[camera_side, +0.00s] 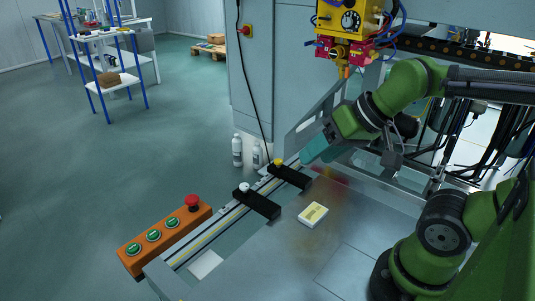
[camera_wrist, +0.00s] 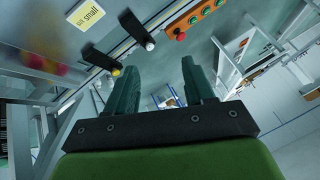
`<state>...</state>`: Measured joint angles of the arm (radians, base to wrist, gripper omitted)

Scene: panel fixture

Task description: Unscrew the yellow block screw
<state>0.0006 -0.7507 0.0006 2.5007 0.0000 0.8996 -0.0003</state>
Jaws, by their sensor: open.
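The yellow block screw (camera_side: 278,163) sits on the end of a black block (camera_side: 291,176) on the rail. In the wrist view the yellow screw (camera_wrist: 116,72) shows just left of my left finger, with its black block (camera_wrist: 97,57) running up and left. My gripper (camera_side: 311,154) has teal fingers and is above and to the right of the yellow screw in the side view, apart from it. The fingers (camera_wrist: 158,78) are spread in the wrist view with nothing between them. A white screw (camera_side: 244,187) is on a second black block (camera_side: 262,206).
A white box with a yellow label (camera_side: 313,215) lies on the metal table. An orange button panel (camera_side: 165,240) with green buttons and a red stop knob is at the rail's near end. Bottles (camera_side: 237,150) stand behind the rail. A yellow and red machine unit (camera_side: 345,30) hangs above.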

